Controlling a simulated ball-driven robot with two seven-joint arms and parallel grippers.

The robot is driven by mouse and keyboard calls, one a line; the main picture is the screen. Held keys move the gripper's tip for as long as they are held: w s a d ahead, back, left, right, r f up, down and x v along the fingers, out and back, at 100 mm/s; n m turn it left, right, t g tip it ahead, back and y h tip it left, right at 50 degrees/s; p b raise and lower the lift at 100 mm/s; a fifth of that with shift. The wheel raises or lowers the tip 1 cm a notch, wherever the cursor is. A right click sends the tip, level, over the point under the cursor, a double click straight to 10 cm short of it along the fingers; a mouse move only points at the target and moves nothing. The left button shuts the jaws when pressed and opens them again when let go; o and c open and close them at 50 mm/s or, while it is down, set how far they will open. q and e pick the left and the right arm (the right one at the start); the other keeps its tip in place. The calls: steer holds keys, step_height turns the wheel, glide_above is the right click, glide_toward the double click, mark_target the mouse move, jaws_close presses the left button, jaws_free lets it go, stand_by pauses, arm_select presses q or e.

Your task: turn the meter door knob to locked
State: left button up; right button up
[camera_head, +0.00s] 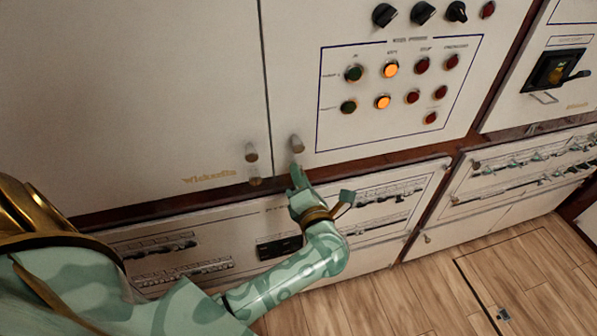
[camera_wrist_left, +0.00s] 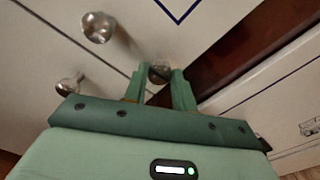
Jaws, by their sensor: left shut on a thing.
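My left gripper (camera_head: 296,170) reaches up to the lower edge of the cream cabinet front, beside the seam between two doors. In the left wrist view, its two green fingers (camera_wrist_left: 160,84) are shut on a round metal door knob (camera_wrist_left: 160,72), one finger on each side. In the head view the fingers hide this knob. Another knob (camera_head: 297,143) sits just above it on the right-hand door, also seen in the left wrist view (camera_wrist_left: 98,27). I cannot read a locked mark or the knob's turn angle. My right gripper is not in view.
Two more knobs, an upper (camera_head: 251,152) and a lower (camera_head: 255,176), sit left of the seam. A panel of lamps and buttons (camera_head: 400,90) is at upper right. Breaker rows (camera_head: 385,198) lie below a brown strip. The wooden floor (camera_head: 440,285) is clear at lower right.

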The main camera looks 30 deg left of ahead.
arm_select(q)
steer(key=shift+m, duration=0.4)
steer(key=shift+p, duration=0.3)
steer(key=o, duration=1)
